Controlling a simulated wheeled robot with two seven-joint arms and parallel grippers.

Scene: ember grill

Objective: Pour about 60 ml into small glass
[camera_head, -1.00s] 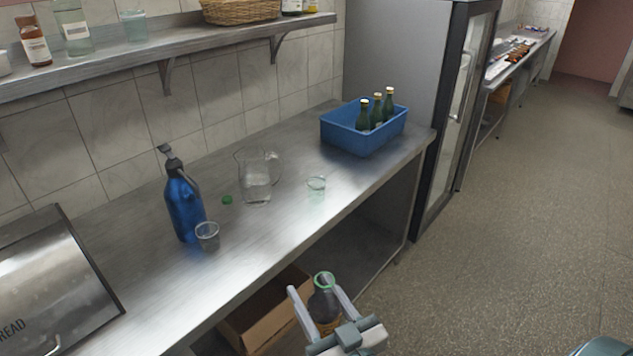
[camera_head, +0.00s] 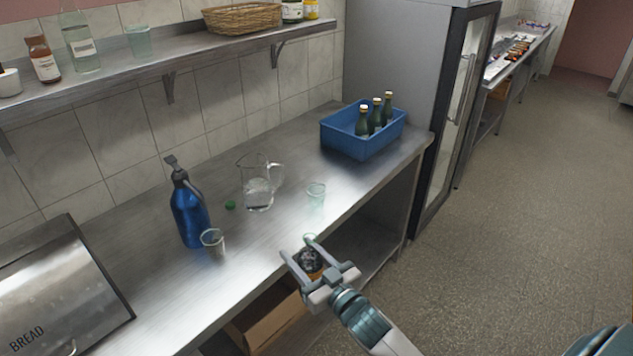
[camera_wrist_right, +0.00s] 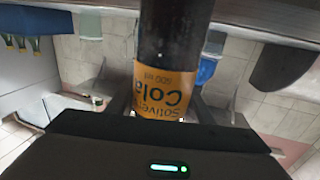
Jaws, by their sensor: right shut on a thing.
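My right gripper (camera_head: 308,247) is shut on a dark cola bottle (camera_head: 311,264), in front of the counter's front edge. The bottle's orange "Cola 500 ml" label fills the middle of the right wrist view (camera_wrist_right: 163,90), upside down there. A small greenish glass (camera_head: 316,194) stands on the counter, beyond the gripper. A clear glass (camera_head: 213,243) stands further left, by the blue bottle. I cannot tell which of the two is the small glass, nor the level in either. My left gripper is not in view.
On the steel counter (camera_head: 262,236) stand a blue pump bottle (camera_head: 188,212), a glass jug (camera_head: 257,190), a green cap (camera_head: 230,204), a blue crate (camera_head: 345,142) with green bottles and a bread box (camera_head: 60,290). A cardboard box (camera_head: 268,322) is below. A shelf (camera_head: 170,62) hangs above.

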